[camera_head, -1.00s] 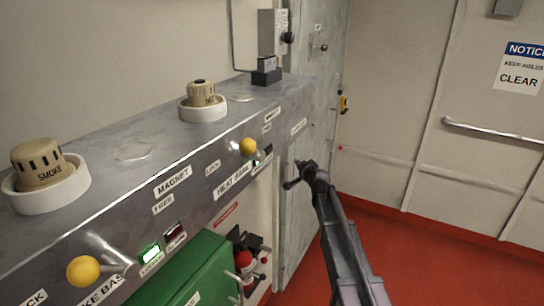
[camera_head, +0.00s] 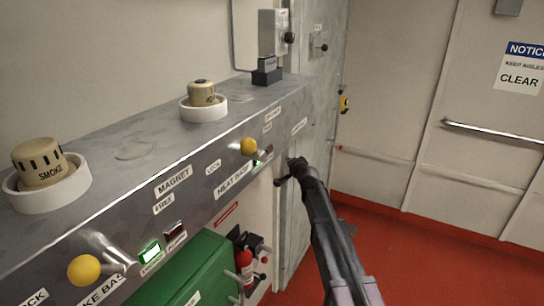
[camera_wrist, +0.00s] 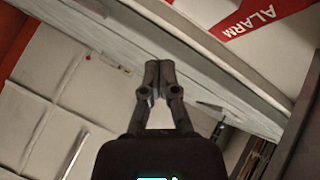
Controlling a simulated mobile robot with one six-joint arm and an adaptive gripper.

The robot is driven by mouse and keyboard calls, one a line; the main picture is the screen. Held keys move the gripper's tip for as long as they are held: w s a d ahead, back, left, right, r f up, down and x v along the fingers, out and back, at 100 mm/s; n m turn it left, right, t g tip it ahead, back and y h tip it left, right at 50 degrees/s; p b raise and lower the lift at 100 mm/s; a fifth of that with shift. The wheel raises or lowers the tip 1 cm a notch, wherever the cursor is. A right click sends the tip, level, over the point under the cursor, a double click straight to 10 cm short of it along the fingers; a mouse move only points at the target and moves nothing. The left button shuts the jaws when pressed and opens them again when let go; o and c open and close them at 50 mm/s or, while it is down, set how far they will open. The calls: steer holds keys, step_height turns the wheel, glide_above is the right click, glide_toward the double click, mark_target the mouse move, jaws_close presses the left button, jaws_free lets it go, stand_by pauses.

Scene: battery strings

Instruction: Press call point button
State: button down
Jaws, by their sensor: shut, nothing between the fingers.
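My gripper (camera_head: 287,172) is shut and empty. In the head view it is in front of the grey metal console's right end, near the grey upright panel (camera_head: 317,110). In the wrist view its fingertips (camera_wrist: 153,75) are together below a grey beam (camera_wrist: 190,50). A red ALARM label (camera_wrist: 262,18) is at the upper right of the wrist view, apart from the fingertips. I cannot pick out the call point button for certain in either view.
The console (camera_head: 130,175) carries a SMOKE detector (camera_head: 40,165), a second detector (camera_head: 202,95) and yellow-knobbed levers (camera_head: 84,270), (camera_head: 249,146). A green box (camera_head: 195,270) and a red extinguisher (camera_head: 245,265) are below. Red floor (camera_head: 400,250) is clear at right, before a white wall with a handrail (camera_head: 490,132).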

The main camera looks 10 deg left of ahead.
steer(key=shift+w+a, duration=0.3)
steer(key=shift+a, duration=0.45)
steer(key=shift+w+a, duration=0.25)
steer(key=shift+a, duration=0.5)
steer(key=shift+w+a, duration=0.3)
steer(key=shift+a, duration=0.45)
steer(key=shift+w+a, duration=0.2)
steer(key=shift+a, duration=0.35)
steer(key=shift+w+a, duration=0.2)
steer(key=shift+a, duration=0.35)
stand_by(1.3)
steer(key=shift+s+d, duration=0.1)
steer(key=shift+d, duration=0.05)
steer(key=shift+s+d, duration=0.3)
steer(key=shift+d, duration=0.6)
steer(key=shift+d, duration=0.15)
steer(key=shift+s+d, duration=0.3)
steer(key=shift+d, duration=0.45)
steer(key=shift+s+d, duration=0.25)
steer(key=shift+d, duration=0.5)
steer(key=shift+s+d, duration=0.3)
steer(key=shift+d, duration=0.45)
